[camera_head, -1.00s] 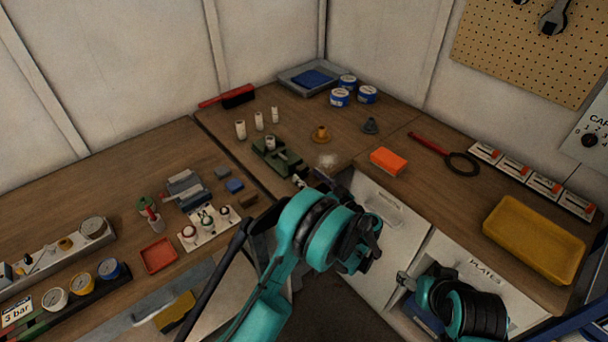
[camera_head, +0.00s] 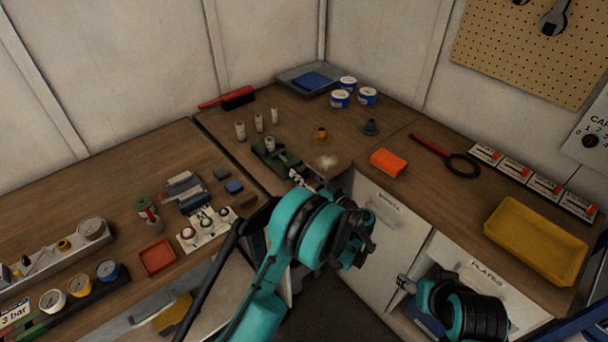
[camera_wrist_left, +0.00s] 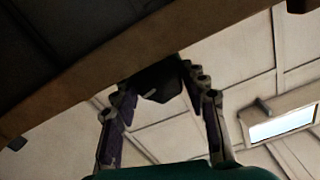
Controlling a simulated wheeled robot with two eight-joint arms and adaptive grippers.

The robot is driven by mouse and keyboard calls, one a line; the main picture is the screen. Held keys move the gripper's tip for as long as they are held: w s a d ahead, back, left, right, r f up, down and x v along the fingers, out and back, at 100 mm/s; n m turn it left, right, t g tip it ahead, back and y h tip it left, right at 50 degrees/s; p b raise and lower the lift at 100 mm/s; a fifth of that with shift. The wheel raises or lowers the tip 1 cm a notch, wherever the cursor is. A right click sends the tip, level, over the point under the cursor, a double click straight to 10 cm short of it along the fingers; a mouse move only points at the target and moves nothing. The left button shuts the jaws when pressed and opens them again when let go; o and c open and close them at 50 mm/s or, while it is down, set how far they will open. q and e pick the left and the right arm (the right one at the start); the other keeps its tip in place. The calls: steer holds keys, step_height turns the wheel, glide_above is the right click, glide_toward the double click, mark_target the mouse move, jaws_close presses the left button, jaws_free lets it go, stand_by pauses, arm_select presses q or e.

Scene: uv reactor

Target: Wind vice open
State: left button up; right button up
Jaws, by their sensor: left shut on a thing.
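The green vice (camera_head: 268,154) sits on the bench near the inner corner, with a small pale cylinder (camera_head: 270,143) standing at its jaws. My left gripper (camera_head: 297,177) is at the vice's near end, by the bench edge, and my teal wrist hides part of that end. In the left wrist view the fingers reach up on both sides of a dark part (camera_wrist_left: 157,82) just under the brown bench edge, and the gripper is shut on it. That part looks like the vice handle, though its shape is mostly hidden. My right gripper (camera_head: 405,284) is low at the right, its fingers unclear.
Several pale cylinders (camera_head: 240,131) stand behind the vice. White cabinet fronts (camera_head: 376,240) lie below the bench, close to both arms.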

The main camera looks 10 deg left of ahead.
arm_select(q)
steer(key=n+b, duration=0.1)
steer(key=n, duration=0.2)
steer(key=shift+f+n+b, duration=0.1)
steer(key=shift+n+b, duration=0.2)
steer(key=shift+b, duration=0.05)
steer(key=n+b, duration=0.1)
steer(key=n, duration=0.3)
steer(key=shift+n, duration=0.4)
steer(key=o, duration=1.2)
steer(key=shift+c, duration=0.2)
